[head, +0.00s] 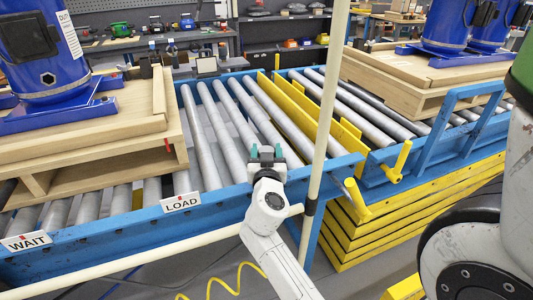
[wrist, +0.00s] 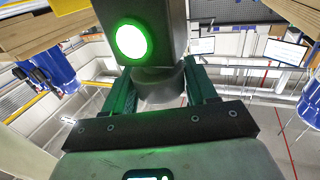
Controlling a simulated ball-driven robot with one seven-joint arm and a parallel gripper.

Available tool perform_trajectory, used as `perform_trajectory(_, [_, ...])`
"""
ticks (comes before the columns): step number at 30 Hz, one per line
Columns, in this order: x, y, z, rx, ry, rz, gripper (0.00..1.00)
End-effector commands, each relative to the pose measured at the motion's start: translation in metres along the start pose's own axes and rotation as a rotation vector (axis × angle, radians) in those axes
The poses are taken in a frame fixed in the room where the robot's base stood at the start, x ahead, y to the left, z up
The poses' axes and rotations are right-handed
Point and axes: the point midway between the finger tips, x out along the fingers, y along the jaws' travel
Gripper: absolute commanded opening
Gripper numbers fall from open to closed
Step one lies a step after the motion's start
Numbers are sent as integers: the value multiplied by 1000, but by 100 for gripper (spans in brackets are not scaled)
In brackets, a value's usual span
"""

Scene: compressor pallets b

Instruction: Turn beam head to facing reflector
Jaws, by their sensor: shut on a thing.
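The beam head (wrist: 143,28) is a dark box with a round, lit green face, at the top of the wrist view. That face points toward the wrist camera. A grey rounded neck (wrist: 158,82) is below it. My gripper (wrist: 163,88) has its green-lit fingers on either side of this neck, shut on the beam head unit. In the head view, my gripper (head: 268,155) is at the near blue rail of the conveyor, with a small dark part of the beam head (head: 266,153) between its fingers. I cannot make out the reflector for certain in either view.
A cream upright post (head: 325,110) stands close right of my gripper. A blue roller conveyor (head: 207,140) runs behind it, with LOAD (head: 181,202) and WAIT (head: 27,241) signs. Wooden pallets (head: 90,150) carry blue compressors (head: 40,50). Yellow guide rails (head: 290,110) cross the rollers.

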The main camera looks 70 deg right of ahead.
Motion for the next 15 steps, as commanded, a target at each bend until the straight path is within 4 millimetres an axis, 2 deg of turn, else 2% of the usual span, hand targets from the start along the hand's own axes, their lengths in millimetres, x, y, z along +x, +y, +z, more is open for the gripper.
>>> perform_trajectory(14, [0, 0, 0, 0, 0, 29, 26])
perform_trajectory(15, [0, 0, 0, 0, 0, 29, 59])
